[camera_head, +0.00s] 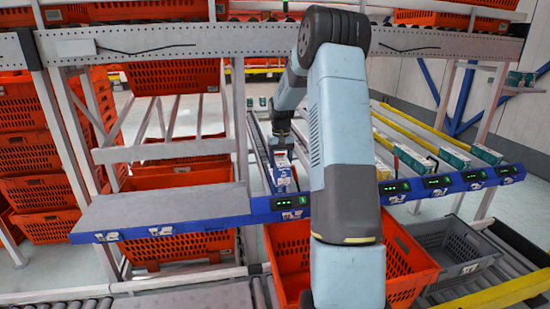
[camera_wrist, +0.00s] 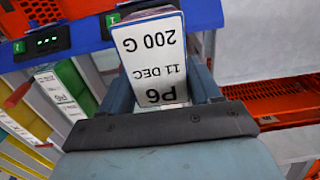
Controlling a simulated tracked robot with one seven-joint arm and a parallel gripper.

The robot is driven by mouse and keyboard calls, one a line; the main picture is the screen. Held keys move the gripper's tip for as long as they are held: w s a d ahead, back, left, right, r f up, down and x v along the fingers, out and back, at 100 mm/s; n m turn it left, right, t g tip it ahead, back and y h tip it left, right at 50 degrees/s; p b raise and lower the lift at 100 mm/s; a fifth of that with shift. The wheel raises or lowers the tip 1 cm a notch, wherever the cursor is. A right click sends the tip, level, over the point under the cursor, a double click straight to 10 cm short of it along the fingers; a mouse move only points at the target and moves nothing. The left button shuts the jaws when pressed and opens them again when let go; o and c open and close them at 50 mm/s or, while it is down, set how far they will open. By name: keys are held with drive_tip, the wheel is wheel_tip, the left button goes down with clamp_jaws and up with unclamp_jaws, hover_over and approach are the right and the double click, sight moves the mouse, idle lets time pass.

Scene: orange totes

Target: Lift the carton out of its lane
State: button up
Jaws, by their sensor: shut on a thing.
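Whether the carton's base touches the lane cannot be told.
A grey steel beam (camera_head: 180,40) crosses above the lanes. An orange tote (camera_head: 408,270) and a grey tote (camera_head: 462,245) stand below. A bare grey shelf (camera_head: 165,208) lies left.

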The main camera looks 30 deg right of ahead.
drive_tip(key=s+a, duration=0.2)
drive_tip(key=s, duration=0.7)
drive_tip(key=s+a, duration=0.3)
drive_tip(key=s, duration=0.7)
drive_tip(key=shift+s+a, duration=0.15)
drive_tip(key=shift+a, duration=0.15)
